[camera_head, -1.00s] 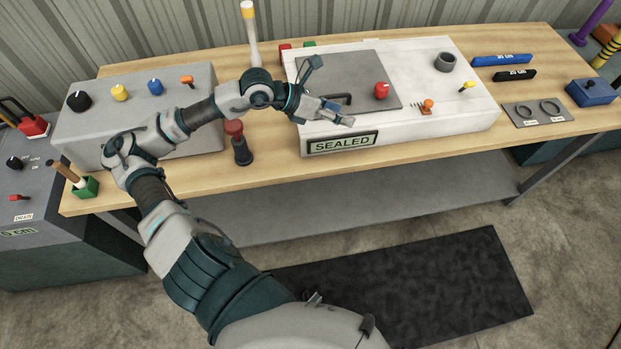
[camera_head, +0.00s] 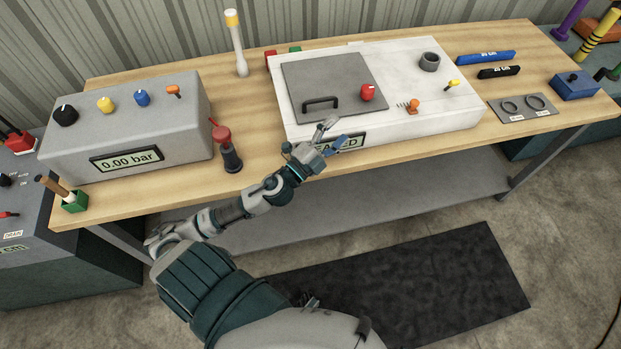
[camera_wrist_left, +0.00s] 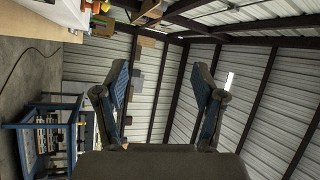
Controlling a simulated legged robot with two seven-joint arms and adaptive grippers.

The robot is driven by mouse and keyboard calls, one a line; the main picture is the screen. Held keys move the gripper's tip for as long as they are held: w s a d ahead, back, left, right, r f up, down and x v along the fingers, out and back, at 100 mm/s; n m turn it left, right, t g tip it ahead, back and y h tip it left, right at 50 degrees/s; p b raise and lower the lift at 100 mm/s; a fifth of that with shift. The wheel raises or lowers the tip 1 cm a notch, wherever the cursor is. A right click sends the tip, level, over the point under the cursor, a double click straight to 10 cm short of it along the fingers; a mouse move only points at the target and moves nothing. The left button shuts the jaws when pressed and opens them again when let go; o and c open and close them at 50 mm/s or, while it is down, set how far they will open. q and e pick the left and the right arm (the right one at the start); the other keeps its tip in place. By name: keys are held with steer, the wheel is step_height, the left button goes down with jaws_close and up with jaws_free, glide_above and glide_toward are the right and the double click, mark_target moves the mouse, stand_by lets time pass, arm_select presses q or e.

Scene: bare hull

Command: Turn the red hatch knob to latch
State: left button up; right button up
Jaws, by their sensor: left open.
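The red hatch knob (camera_head: 367,92) sits on the right part of the grey hatch plate (camera_head: 330,76), on top of the white box (camera_head: 425,118). A black handle (camera_head: 321,103) is on the plate to the knob's left. My left gripper (camera_head: 334,135) is open and empty at the white box's front edge, below and left of the knob and apart from it. It partly covers the display on the box front, so only part of the word shows. In the left wrist view my two fingers (camera_wrist_left: 160,98) stand apart with nothing between them. My right gripper is not in view.
A grey box with knobs and a display (camera_head: 127,158) stands at left. An orange knob with a spring (camera_head: 412,106) and a grey cup (camera_head: 429,62) are right of the red knob. A mat (camera_head: 420,290) lies on the floor.

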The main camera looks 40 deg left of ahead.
arm_select(q)
steer(key=s+a+f+n+g+y, duration=0.1)
steer(key=s+f+n+g+y, duration=0.1)
steer(key=f, duration=0.3)
steer(key=s+a+f+n+g+y, duration=0.1)
steer(key=s+f+n+g+y, duration=0.1)
steer(key=f+n, duration=0.3)
steer(key=s+a+f+n+g+y, duration=0.1)
steer(key=s+f+n+g+y, duration=0.1)
steer(key=f, duration=0.5)
steer(key=shift+s+f+n+g+y, duration=0.3)
steer(key=shift+n+g+y, duration=0.3)
steer(key=shift+n, duration=0.3)
steer(key=shift+a, duration=0.1)
